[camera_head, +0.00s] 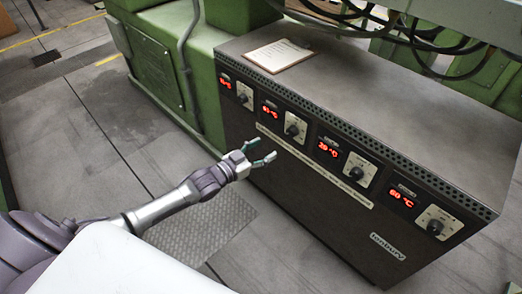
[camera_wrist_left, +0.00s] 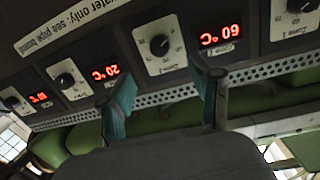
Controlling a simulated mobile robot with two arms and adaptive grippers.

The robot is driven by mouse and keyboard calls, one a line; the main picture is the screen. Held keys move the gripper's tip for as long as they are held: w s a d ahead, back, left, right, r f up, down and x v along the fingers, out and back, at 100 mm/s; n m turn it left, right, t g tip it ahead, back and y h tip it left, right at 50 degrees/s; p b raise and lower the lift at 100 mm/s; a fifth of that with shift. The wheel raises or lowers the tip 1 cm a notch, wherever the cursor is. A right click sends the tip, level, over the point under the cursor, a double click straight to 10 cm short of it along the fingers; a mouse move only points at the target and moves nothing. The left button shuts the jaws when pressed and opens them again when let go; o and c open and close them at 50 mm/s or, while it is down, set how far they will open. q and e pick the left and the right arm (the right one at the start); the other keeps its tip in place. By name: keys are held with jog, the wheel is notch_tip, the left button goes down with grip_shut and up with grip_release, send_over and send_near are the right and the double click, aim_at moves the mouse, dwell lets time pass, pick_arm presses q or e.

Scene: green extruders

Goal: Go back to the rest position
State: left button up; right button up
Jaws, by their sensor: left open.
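My left gripper (camera_head: 260,153) is open and empty in front of the dark control cabinet (camera_head: 300,185) in the head view. Its fingers point toward the cabinet's front panel, below the knobs. In the left wrist view the two fingers (camera_wrist_left: 165,100) are spread apart with nothing between them. Behind them are the panel's knobs and red displays, seen upside down. I cannot tell whether a fingertip touches the panel. My right gripper is not in view.
The cabinet has several knobs (camera_head: 292,128) and red temperature displays (camera_head: 328,150). A clipboard with paper (camera_head: 277,56) lies on its top. Green machinery (camera_head: 165,70) stands behind. Cables (camera_head: 380,35) hang above the cabinet top. The grey floor (camera_head: 60,130) at left is clear.

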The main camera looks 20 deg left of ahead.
pick_arm(q)
jog(key=shift+s, duration=0.2)
dwell(0.4)
jog(key=s+d+f+n+g+y, duration=0.1)
jog(key=s+f+g+y, duration=0.25)
jog(key=s+f, duration=0.6)
jog(key=s+d+f+n+g+y, duration=0.15)
jog(key=s+f+g, duration=0.35)
jog(key=f, duration=0.8)
jog(key=s+d+f+g+y, duration=0.1)
jog(key=s+f+g, duration=0.3)
jog(key=s, duration=0.6)
jog(key=s+d+f+g, duration=0.1)
jog(key=s+f, duration=0.5)
jog(key=s, duration=0.5)
jog(key=s+a+r+p, duration=0.1)
jog(key=s+p, duration=0.6)
jog(key=s+a+r+g+p, duration=0.1)
jog(key=s+a+p, duration=0.1)
jog(key=s+p, duration=0.5)
jog(key=shift+r+y+p, duration=0.3)
jog(key=shift+r+p, duration=0.1)
jog(key=shift+p, duration=0.15)
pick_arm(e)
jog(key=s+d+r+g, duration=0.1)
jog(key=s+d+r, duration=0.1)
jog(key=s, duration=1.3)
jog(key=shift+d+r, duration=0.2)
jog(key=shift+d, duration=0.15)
